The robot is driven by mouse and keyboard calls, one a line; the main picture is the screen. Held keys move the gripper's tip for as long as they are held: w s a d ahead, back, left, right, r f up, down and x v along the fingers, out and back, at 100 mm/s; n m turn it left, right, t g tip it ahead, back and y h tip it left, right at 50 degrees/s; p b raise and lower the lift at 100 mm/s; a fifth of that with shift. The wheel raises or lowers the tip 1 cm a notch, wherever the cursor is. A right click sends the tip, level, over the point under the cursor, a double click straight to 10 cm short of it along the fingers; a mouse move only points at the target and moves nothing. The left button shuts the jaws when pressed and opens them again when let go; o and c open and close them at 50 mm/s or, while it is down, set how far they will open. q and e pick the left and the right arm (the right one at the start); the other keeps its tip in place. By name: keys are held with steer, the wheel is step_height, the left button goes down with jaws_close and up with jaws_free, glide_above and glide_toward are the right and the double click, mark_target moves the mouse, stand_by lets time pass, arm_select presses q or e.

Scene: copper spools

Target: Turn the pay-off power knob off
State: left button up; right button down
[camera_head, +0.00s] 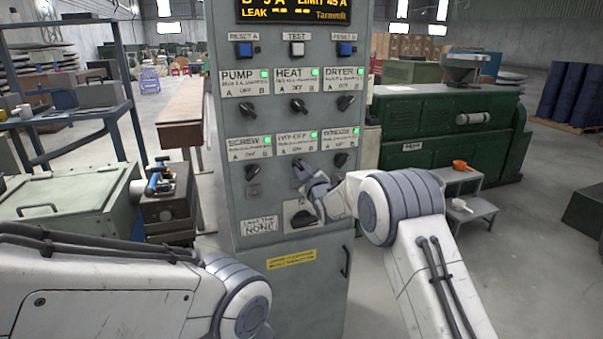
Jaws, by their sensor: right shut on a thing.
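The grey control cabinet (240,200) stands straight ahead. The pay-off label (293,140) is in the middle of its lower knob row, with a lit green lamp beside it. My right gripper (301,170) reaches in from the right and is shut on the pay-off knob just below that label. The fingers hide most of the knob, so I cannot tell which way it points. My left arm crosses the lower left, and its gripper is not in view.
The screw knob (252,172) and winder knob (340,160) flank the pay-off position. Pump, heat and dryer knobs sit above. A larger rotary switch (302,214) is below. Left of the cabinet is a bench machine (165,205); a green machine (450,125) stands at right.

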steer(key=m+b, duration=0.1)
steer(key=m, duration=0.1)
steer(key=m+b, duration=0.1)
steer(key=b, duration=0.1)
steer(key=shift+f+m, duration=0.2)
steer(key=shift+m, duration=0.2)
steer(key=shift+r+m+b, duration=0.1)
steer(key=shift+m+b, duration=0.9)
steer(key=shift+m, duration=0.9)
steer(key=c, duration=0.8)
jaws_free()
steer(key=shift+r, duration=0.1)
steer(key=shift+s+d, duration=0.1)
steer(key=b+v, duration=0.3)
steer(key=v, duration=0.7)
steer(key=shift+s, duration=0.1)
